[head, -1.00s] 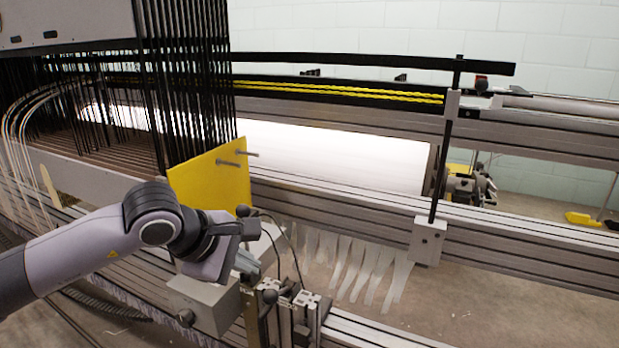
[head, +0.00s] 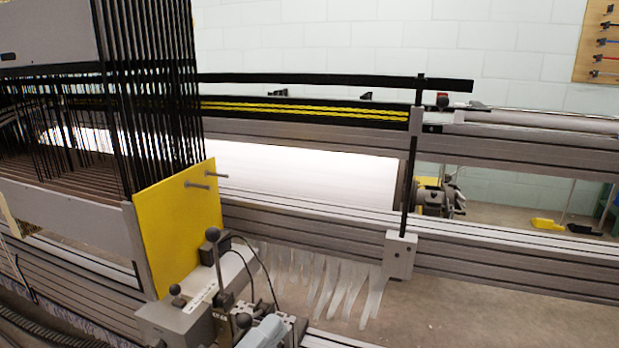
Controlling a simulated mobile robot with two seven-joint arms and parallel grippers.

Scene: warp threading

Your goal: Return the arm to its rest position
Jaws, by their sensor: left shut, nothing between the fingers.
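Only a small part of my left gripper (head: 263,332) shows, a pale blue-grey shape at the bottom edge, low in front of the loom's clamp hardware. It is shut with nothing in it. The rest of my left arm is below the picture. My right gripper is not in view. The loom's yellow plate (head: 178,228) stands upright behind and left of the gripper, with two bolts sticking out of it.
A grey block (head: 178,322) and a black-knobbed lever (head: 213,235) stand close to the gripper. Black heddles (head: 150,90) hang at the left. Grey rails (head: 500,245) run across to the right, and white strips (head: 325,285) hang below them. Bare floor (head: 480,315) shows at lower right.

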